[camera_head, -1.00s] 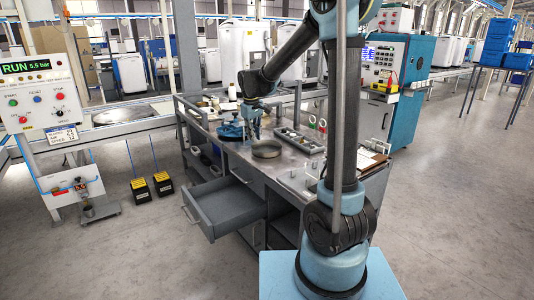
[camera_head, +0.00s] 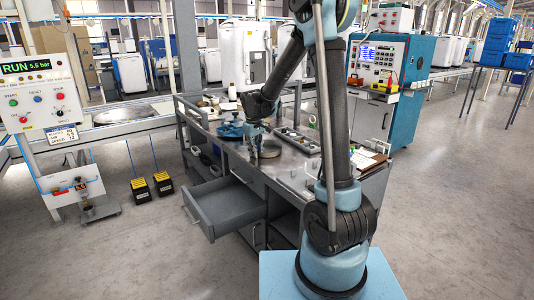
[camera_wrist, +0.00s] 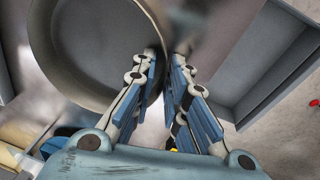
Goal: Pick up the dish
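The dish (camera_head: 270,149) is a shallow round grey-brown metal pan on the workbench top. In the wrist view the dish (camera_wrist: 95,45) fills the upper left, its inside facing the camera. My gripper (camera_head: 254,154) points down at the dish's left side, close to the bench edge. In the wrist view my gripper (camera_wrist: 165,62) is open, with one finger over the inside of the dish and the other outside it. The dish's wall runs between the fingers, with a gap visible. I cannot tell whether either finger touches it.
An open grey drawer (camera_head: 226,207) juts from the bench below the dish; it also shows in the wrist view (camera_wrist: 240,65). A blue round device (camera_head: 231,129) stands left of my gripper. A parts tray (camera_head: 297,140) and a clipboard (camera_head: 367,159) lie to the right.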

